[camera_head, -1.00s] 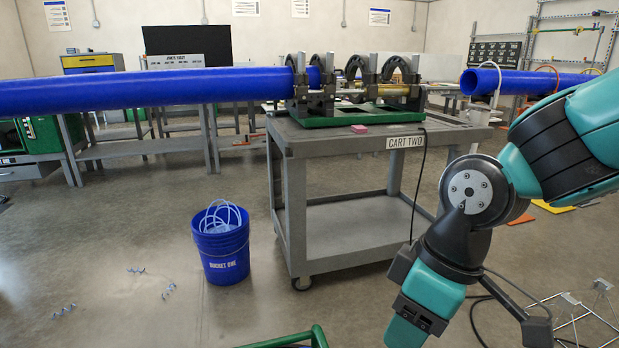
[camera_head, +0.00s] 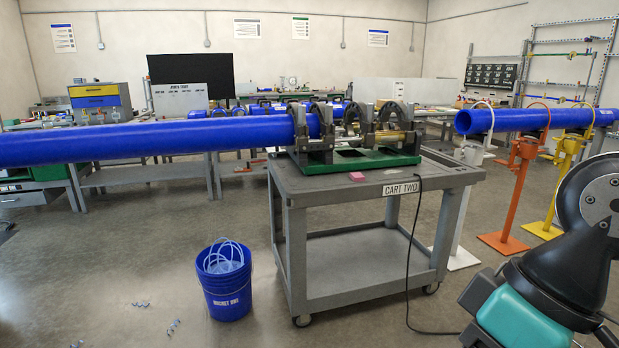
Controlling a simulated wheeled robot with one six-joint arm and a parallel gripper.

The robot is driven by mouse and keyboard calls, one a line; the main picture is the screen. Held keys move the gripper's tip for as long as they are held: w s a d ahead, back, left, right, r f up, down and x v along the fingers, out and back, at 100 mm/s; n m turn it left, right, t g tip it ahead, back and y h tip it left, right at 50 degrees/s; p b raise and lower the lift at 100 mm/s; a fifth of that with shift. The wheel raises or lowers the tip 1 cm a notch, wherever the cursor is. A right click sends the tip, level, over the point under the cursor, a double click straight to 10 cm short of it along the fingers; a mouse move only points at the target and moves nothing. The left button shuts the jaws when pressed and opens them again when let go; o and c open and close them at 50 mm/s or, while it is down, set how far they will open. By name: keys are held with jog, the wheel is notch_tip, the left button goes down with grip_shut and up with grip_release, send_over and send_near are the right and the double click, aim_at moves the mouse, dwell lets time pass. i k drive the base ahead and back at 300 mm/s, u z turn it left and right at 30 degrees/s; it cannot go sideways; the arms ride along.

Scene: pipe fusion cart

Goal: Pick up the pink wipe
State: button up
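The pink wipe (camera_head: 357,177) is a small block-like piece lying on the top of the grey cart labelled CART TWO (camera_head: 316,189). It sits near the cart's front edge, in front of the green base of the fusion machine (camera_head: 370,160). Part of my arm shows at the lower right of the head view, well to the right of the cart and apart from the wipe. My gripper is out of the picture, so its fingers are hidden.
A long blue pipe (camera_head: 150,139) runs in from the left into the machine. Another blue pipe (camera_head: 540,119) rests on orange (camera_head: 518,180) and yellow stands at right. A blue bucket (camera_head: 226,290) stands left of the cart. A black cable (camera_head: 411,260) hangs from the cart to the floor.

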aim_at(355, 177)
jog(key=z, duration=0.45)
jog(key=k, duration=0.5)
jog(key=z, duration=0.85)
jog(key=i, duration=2)
jog(key=u, duration=0.1)
